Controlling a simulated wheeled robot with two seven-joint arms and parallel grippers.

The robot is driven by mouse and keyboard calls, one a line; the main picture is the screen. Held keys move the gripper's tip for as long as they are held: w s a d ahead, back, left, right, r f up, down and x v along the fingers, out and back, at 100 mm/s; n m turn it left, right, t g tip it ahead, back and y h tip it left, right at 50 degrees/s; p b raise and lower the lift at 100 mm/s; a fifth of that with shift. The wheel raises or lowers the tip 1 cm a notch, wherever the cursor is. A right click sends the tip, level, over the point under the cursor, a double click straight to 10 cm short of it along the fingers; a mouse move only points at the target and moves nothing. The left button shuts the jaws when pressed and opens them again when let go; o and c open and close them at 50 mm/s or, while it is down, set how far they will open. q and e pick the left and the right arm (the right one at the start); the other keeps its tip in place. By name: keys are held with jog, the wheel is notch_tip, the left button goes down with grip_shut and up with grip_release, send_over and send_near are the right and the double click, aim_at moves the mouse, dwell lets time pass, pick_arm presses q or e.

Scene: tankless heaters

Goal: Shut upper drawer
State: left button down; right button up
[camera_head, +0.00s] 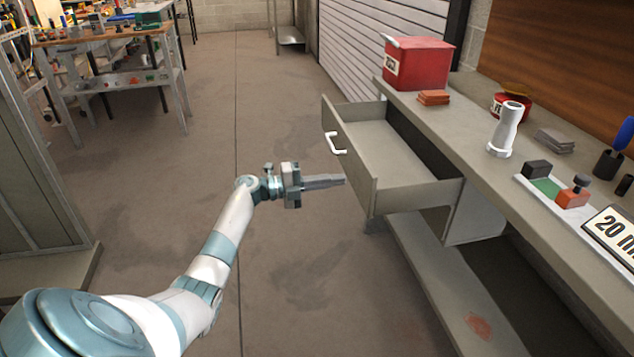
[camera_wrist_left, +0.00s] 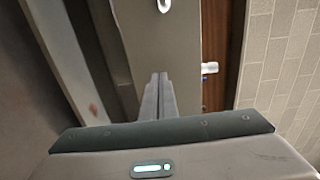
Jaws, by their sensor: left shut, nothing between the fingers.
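The upper drawer (camera_head: 395,165) is pulled well out of the workbench, and its inside looks empty. Its front panel (camera_head: 345,160) carries a white handle (camera_head: 336,143). My left gripper (camera_head: 342,180) is shut and empty, just left of the lower part of the drawer front in the head view. I cannot tell whether its tips touch the panel. In the left wrist view, my shut fingers (camera_wrist_left: 158,85) point at the grey drawer front (camera_wrist_left: 135,50), with the handle (camera_wrist_left: 164,5) at the top edge. My right gripper is in neither view.
The workbench top (camera_head: 470,125) bears a red box (camera_head: 416,62), a white cylinder (camera_head: 505,130), stamps (camera_head: 573,193) and a sign (camera_head: 612,235). A lower shelf (camera_head: 450,285) runs beneath. The floor (camera_head: 290,100) left of the drawer is clear. A cabinet (camera_head: 40,190) stands far left.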

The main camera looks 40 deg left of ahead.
pick_arm(q)
jog(key=shift+x, duration=1.4)
